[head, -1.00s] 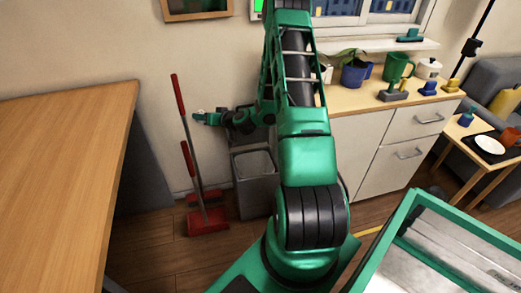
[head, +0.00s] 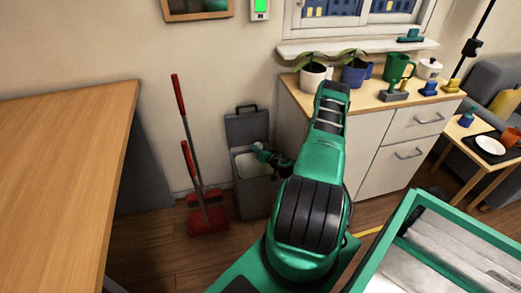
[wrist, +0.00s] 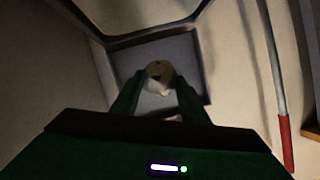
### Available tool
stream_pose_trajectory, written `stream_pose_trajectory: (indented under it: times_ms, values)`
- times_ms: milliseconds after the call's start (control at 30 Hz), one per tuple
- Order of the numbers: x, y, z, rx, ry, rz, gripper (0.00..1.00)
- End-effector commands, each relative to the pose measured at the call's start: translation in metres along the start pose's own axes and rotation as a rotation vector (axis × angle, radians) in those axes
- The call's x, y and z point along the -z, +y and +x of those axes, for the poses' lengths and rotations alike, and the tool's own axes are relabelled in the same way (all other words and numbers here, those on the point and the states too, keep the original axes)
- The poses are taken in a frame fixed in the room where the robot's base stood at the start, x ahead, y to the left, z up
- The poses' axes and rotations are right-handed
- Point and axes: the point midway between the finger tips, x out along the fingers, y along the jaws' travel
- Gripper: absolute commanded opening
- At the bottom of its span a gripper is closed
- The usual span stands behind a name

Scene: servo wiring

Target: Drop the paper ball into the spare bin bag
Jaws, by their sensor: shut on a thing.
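My gripper (head: 259,150) is over the mouth of the grey bin (head: 256,200), just in front of its raised lid (head: 247,127). In the wrist view my gripper (wrist: 159,82) is shut on the pale, crumpled paper ball (wrist: 160,72), held between the green fingertips. A whitish lining, which looks like the bin bag (head: 245,166), shows inside the bin opening. The ball is too small to make out clearly in the head view. I cannot tell its exact height above the bag.
A red broom and dustpan (head: 208,221) stand left of the bin. A cabinet (head: 375,150) with potted plants and mugs on top stands close to its right. A wooden table (head: 60,180) fills the left side.

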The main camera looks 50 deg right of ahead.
Motion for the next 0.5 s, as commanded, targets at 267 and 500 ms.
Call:
stream_pose_trajectory:
  times_ms: [267, 500]
  values:
    - [-0.022, 0.01, 0.008, -0.001, -0.001, 0.001, 0.2]
    - [-0.041, 0.02, 0.016, 0.0, 0.0, 0.0, 0.2]
